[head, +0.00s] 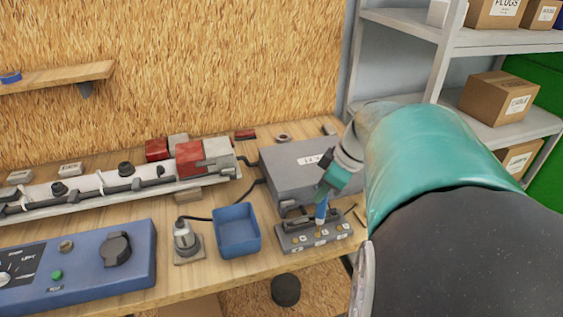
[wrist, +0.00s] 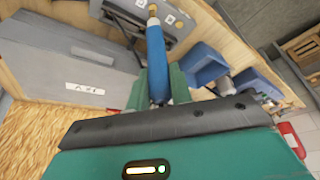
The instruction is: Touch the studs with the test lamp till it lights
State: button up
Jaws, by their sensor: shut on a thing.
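My gripper (head: 326,190) is shut on the blue test lamp (head: 321,211) and holds it nearly upright, tip down, over the stud block (head: 290,246). The wrist view also shows the blue lamp (wrist: 157,62) between the jaws of my gripper (wrist: 159,88), with a brass-coloured end at the top of the picture. The block is dark grey, with small brass studs (head: 318,234) and white labels along it. The lamp's lower end is close to the middle of the block. I cannot tell whether it touches a stud. No glow shows on the lamp.
A grey box (head: 290,165) stands right behind the block. A blue bin (head: 237,230) and a lamp-like fitting (head: 186,240) are to its left. A blue panel (head: 90,270) and a long rail with red-and-grey parts (head: 190,160) lie farther left. Shelves (head: 500,42) stand at right.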

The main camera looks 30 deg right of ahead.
jog(key=shift+f, duration=0.4)
dwell(1.3)
jog(key=shift+r, duration=2.55)
jog(key=shift+d, duration=0.1)
